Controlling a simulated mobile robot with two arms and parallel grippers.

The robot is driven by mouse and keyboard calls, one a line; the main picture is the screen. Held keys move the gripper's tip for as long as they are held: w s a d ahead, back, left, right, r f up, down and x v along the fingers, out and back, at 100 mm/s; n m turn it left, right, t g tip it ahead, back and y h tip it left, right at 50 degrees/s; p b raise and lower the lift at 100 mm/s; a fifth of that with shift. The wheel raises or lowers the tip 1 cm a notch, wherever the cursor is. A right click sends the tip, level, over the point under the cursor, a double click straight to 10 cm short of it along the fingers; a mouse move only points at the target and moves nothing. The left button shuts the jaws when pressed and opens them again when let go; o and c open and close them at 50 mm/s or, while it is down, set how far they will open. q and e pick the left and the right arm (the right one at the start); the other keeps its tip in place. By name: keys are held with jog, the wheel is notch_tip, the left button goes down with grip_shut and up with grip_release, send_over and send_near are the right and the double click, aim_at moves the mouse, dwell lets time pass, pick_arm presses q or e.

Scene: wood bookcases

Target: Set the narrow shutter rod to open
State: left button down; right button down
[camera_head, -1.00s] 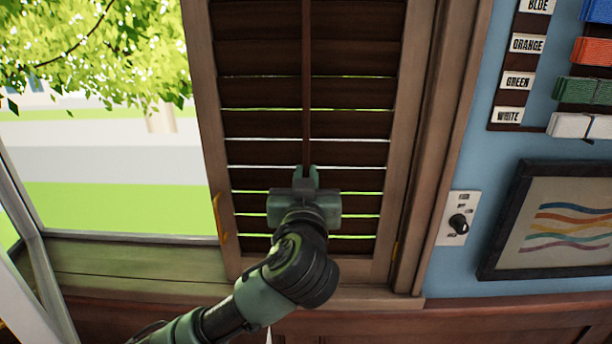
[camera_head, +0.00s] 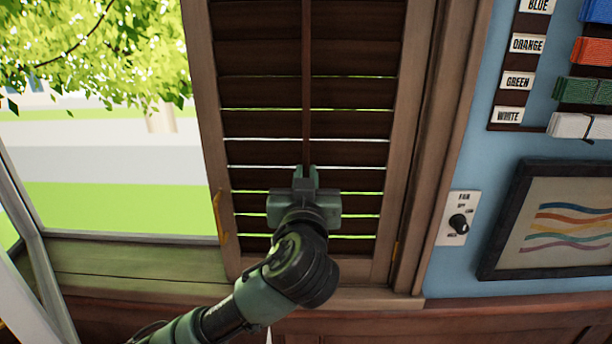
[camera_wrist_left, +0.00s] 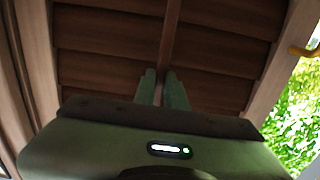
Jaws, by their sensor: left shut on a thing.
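The narrow shutter rod (camera_head: 306,95) is a thin dark wood bar running up the middle of the slatted shutter (camera_head: 355,122). My left gripper (camera_head: 306,175) is at the lower part of the rod, shut on it. In the left wrist view the gripper's two green fingers (camera_wrist_left: 163,90) stand on either side of the rod (camera_wrist_left: 170,45). The slats (camera_head: 265,124) are tilted, with thin bright gaps between several of them, wider toward the bottom. The gripper hides the rod's lower end. My right gripper is not in view.
A window opening (camera_head: 110,130) with a tree outside is at the left. A yellow handle (camera_head: 219,217) is on the shutter's left edge. At the right are a fan switch (camera_head: 458,222), a framed picture (camera_head: 550,222) and labelled coloured straps (camera_head: 590,90).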

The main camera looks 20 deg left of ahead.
pick_arm(q)
jog(key=f+b, duration=0.1)
jog(key=s+f+b, duration=0.1)
jog(key=f, duration=0.1)
jog(key=f+b, duration=0.1)
jog(key=b, duration=0.1)
jog(key=shift+s+d+f, duration=0.15)
jog(key=shift+d+f, duration=0.1)
jog(key=c, duration=1.5)
grip_release()
jog(key=shift+f, duration=0.1)
jog(key=shift+o, duration=0.2)
jog(key=shift+a, duration=0.1)
jog(key=b+v, duration=0.2)
jog(key=v, duration=0.5)
jog(key=shift+s, duration=0.4)
